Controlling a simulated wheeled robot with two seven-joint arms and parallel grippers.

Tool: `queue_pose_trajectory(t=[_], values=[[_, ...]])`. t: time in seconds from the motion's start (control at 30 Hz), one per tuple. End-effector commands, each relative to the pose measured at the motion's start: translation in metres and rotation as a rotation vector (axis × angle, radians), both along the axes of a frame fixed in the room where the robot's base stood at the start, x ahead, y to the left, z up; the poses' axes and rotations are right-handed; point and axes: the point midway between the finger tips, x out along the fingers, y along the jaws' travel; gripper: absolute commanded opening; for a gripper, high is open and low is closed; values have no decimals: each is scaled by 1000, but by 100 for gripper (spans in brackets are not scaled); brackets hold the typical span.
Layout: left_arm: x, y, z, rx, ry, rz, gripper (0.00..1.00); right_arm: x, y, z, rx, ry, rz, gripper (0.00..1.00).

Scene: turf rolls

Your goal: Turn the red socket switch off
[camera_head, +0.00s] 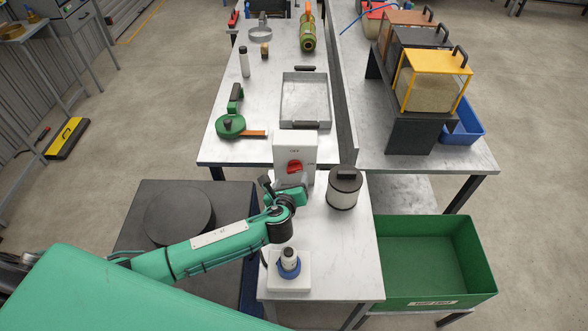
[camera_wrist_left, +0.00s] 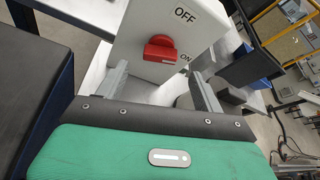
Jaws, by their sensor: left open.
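The red switch (camera_head: 294,167) is a knob on the front of a white box (camera_head: 295,150) standing on the near table. In the left wrist view the red knob (camera_wrist_left: 160,53) lies below the letters OFF, with ON to its lower right. My left gripper (camera_head: 290,186) is just in front of the box. In the wrist view its open fingers (camera_wrist_left: 160,85) stand to either side and short of the knob, with nothing between them. My right gripper is out of view.
A white jar with a dark lid (camera_head: 344,187) stands right of the box. A white base with a blue-ringed cylinder (camera_head: 289,267) is nearer. A metal tray (camera_head: 305,100) lies behind the box. A green bin (camera_head: 425,262) is at the right. The table's front right is clear.

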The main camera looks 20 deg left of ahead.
Motion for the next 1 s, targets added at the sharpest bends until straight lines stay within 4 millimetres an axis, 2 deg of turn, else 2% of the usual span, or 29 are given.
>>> queue_pose_trajectory(t=[0.2, 0.4, 0.83, 0.87, 1.0], values=[[32, 4, -10, 0, 0, 1, 69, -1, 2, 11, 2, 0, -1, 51], [49, 6, -18, -1, 0, 0, 69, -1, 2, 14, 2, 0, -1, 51], [56, 7, -22, -1, -1, -1, 69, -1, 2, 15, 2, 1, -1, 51], [56, 7, -22, -1, -1, -1, 67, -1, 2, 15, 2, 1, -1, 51], [56, 7, -21, -1, -1, -1, 40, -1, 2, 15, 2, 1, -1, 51]])
